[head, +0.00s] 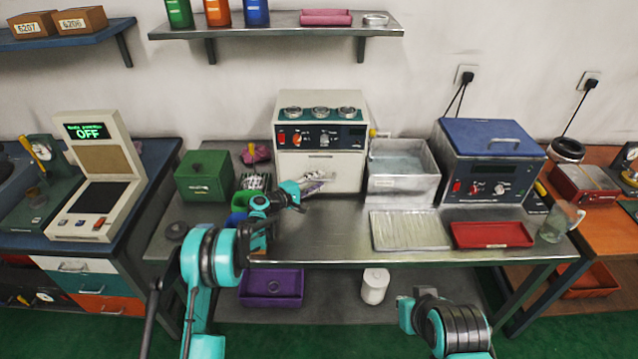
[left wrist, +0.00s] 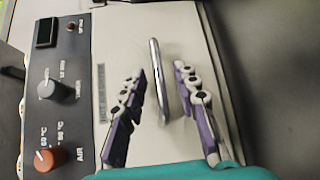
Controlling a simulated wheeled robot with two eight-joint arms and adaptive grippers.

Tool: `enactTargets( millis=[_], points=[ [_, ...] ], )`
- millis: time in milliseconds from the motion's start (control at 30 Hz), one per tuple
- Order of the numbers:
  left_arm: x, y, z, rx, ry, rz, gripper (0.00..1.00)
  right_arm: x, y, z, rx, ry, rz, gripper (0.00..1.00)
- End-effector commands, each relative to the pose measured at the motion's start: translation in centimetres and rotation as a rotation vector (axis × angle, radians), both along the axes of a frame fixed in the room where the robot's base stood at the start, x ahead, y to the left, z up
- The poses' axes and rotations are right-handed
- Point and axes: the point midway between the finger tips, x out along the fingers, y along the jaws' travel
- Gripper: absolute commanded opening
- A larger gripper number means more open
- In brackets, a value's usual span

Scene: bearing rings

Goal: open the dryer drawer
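The dryer (head: 290,105) is a white box at the back middle of the bench, with a dark control panel and round tops above. Below the panel is its pale drawer front (head: 345,172), which looks closed. In the left wrist view the drawer's metal bar handle (left wrist: 155,65) stands out from the pale front (left wrist: 115,30). My left gripper (head: 316,182) is at the drawer front. Its two fingers (left wrist: 163,110) are apart, one on each side of the handle, with gaps visible between. My right arm shows at the lower right, but its fingers are not visible.
A green box (head: 204,176) stands left of the dryer. A metal basin (head: 402,185) and a blue-lidded machine (head: 490,140) stand right of it. A pale tray (head: 410,230) and a red tray (head: 491,235) lie at the front right. The bench front middle is clear.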

Motion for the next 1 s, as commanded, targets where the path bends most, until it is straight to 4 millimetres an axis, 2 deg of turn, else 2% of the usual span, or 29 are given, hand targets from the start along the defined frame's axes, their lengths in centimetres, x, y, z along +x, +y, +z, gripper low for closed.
enactTargets(
  millis=[133,367,400,500,533,833,1000],
  points=[
    [0.7,-0.7,-0.2,0.001,0.000,-0.001,0.31,0.0,0.0,-0.3,0.000,0.000,0.000,0.00],
    [0.8,-0.8,-0.1,0.001,0.000,0.000,0.31,0.0,0.0,-0.3,0.000,0.000,0.000,0.00],
    [0.8,-0.8,-0.1,0.001,0.000,0.000,0.28,0.0,0.0,-0.3,0.000,0.000,0.000,0.00],
    [0.8,-0.8,-0.1,0.001,0.000,0.000,0.02,0.0,0.0,-0.3,0.000,0.000,0.000,0.00],
    [0.8,-0.8,-0.1,0.001,0.000,0.000,0.00,0.0,0.0,-0.3,0.000,0.000,0.000,0.00],
    [0.6,-0.8,-0.1,0.002,-0.001,0.000,0.00,0.0,0.0,-0.3,0.000,0.000,0.000,0.00],
    [-0.2,-0.8,-0.2,0.003,0.000,-0.001,0.00,0.0,0.0,-0.5,0.000,0.000,0.000,0.00]
  ],
)
